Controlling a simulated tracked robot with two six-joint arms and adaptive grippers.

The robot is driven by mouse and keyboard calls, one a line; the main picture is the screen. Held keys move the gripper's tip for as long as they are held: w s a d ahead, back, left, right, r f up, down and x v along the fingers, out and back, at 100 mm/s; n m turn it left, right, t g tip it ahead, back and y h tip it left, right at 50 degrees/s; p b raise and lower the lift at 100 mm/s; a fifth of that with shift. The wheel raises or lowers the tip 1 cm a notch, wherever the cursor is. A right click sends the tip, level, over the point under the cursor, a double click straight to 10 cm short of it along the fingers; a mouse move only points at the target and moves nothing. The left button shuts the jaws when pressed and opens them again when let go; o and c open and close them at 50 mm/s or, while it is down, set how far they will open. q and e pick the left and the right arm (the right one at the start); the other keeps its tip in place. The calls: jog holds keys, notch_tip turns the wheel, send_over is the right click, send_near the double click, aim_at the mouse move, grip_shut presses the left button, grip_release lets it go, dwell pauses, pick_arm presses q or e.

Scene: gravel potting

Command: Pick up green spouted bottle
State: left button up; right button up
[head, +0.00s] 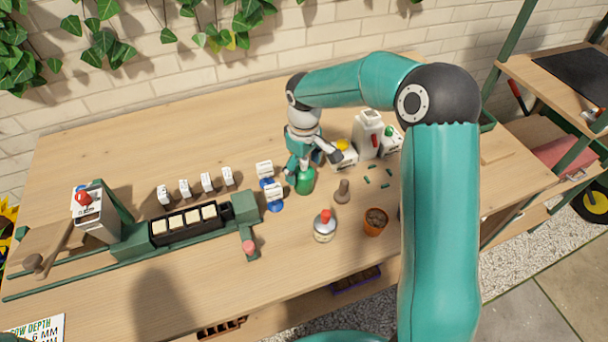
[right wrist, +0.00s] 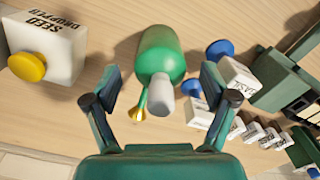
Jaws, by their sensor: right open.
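The green spouted bottle (head: 306,181) stands on the wooden table near the middle in the head view. In the right wrist view the green bottle (right wrist: 161,56) lies between and just beyond the fingertips, its grey cap and yellow-tipped spout toward me. My right gripper (head: 312,160) is over the bottle in the head view and hides part of its top. In the right wrist view my right gripper (right wrist: 165,88) is open, with one finger on each side of the bottle and gaps visible. My left gripper is not in view.
White labelled blocks on blue bases (head: 274,196) stand close left of the bottle. The seed dropper (right wrist: 45,50) with its yellow button is on the other side.

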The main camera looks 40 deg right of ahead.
jog(key=shift+f, duration=0.6)
jog(key=c, duration=1.4)
jog(key=shift+r, duration=0.2)
jog(key=shift+c, duration=0.2)
notch_tip(320, 180, up, 20)
jog(key=shift+f, duration=0.15)
